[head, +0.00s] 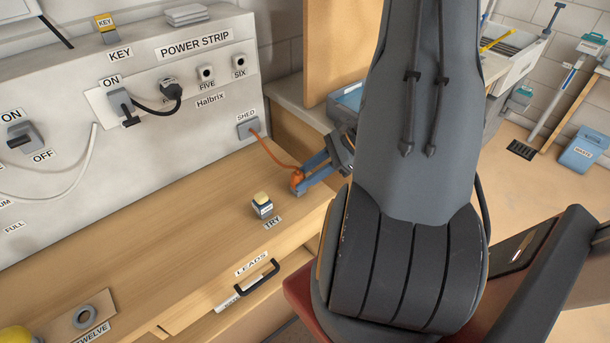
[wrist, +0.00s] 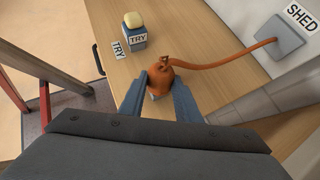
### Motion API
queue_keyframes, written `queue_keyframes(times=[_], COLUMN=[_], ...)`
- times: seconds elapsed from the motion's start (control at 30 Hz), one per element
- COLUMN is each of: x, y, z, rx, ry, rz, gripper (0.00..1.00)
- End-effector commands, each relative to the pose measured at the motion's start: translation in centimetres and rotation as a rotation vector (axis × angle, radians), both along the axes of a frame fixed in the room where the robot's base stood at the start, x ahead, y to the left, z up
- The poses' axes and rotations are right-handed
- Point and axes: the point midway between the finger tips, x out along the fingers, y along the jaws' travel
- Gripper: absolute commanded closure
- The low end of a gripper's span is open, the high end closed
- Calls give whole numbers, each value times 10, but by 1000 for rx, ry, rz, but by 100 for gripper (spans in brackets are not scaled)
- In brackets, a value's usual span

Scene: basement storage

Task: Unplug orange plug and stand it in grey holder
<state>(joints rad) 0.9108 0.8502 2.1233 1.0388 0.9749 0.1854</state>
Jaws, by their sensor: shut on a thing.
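The orange plug (head: 296,180) is out of the power strip (head: 160,99), low over the right end of the wooden bench top. My gripper (head: 305,177) is shut on it. In the wrist view the plug (wrist: 161,80) sits between the two blue fingers, its orange cord rising from its top and running to the SHED plate (wrist: 284,60). A small grey piece (wrist: 155,97) shows just below the plug, mostly hidden; it may be the grey holder. I cannot tell whether the plug is seated in it or only above it.
A small block marked TRY with a pale yellow button (head: 262,204) stands close by. Sockets FIVE (head: 206,74) and SIX (head: 239,62) are empty. A black plug (head: 168,88) is in the strip. A drawer marked LEADS (head: 252,268) is below.

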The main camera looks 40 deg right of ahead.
Motion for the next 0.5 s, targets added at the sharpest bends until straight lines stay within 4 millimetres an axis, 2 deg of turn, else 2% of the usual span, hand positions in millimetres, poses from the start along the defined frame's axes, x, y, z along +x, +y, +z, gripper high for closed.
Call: queue_keyframes(times=[0.37, 0.4, 0.5], x=[0, 0, 0], y=[0, 0, 0], z=[-9, -9, -8], rx=[0, 0, 0], ry=[0, 0, 0], rz=[0, 0, 0], gripper=[100, 67, 50])
